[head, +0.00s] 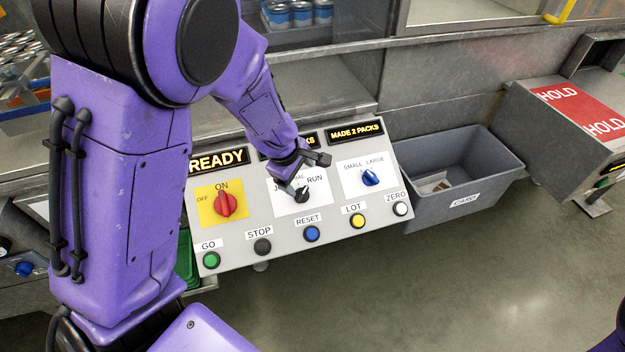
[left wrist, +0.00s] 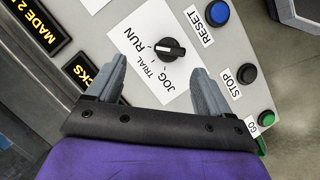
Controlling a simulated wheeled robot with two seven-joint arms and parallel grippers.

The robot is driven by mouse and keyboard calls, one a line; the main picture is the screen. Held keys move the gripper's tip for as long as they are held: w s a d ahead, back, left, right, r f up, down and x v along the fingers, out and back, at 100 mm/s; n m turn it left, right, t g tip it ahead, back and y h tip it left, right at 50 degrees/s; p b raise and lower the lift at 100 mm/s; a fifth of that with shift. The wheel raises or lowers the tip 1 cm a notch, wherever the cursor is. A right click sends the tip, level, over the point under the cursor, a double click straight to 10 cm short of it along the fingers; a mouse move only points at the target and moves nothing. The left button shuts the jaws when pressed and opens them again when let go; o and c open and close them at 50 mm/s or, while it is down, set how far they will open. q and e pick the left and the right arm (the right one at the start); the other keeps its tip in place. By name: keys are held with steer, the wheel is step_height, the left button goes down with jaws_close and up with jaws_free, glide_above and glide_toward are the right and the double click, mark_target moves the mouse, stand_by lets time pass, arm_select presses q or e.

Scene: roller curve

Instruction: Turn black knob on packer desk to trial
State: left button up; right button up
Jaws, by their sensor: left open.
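The black knob (head: 302,194) sits on a white plate in the middle of the grey packer desk panel (head: 240,245). It also shows in the left wrist view (left wrist: 171,48), with JOG, TRIAL and RUN printed around it. A pale mark on the knob lies on the side toward RUN. My left gripper (head: 308,174) is over the knob plate, and its hand hides part of the lettering in the head view. In the left wrist view its two grey fingers (left wrist: 159,65) are spread apart, with the knob just beyond the gap between them. Nothing is held. My right gripper is out of view.
A red switch (head: 224,204) is left of the knob and a blue knob (head: 371,177) is right. Push buttons, including a blue RESET button (head: 312,234), line the panel's lower edge. A grey bin (head: 450,205) stands at right. Open floor lies in front.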

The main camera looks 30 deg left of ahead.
mark_target(302, 191)
arm_select(q)
steer(key=f, duration=0.4)
steer(key=s+f, duration=0.1)
steer(key=shift+s+a+f+b, duration=0.1)
steer(key=shift+a+f+b, duration=0.2)
steer(key=shift+f+b, duration=0.1)
steer(key=w+f, duration=0.3)
steer(key=shift+s+d+r, duration=0.1)
steer(key=shift+s+r, duration=0.3)
steer(key=shift+s, duration=0.1)
steer(key=c, duration=0.9)
steer(key=shift+c, duration=0.7)
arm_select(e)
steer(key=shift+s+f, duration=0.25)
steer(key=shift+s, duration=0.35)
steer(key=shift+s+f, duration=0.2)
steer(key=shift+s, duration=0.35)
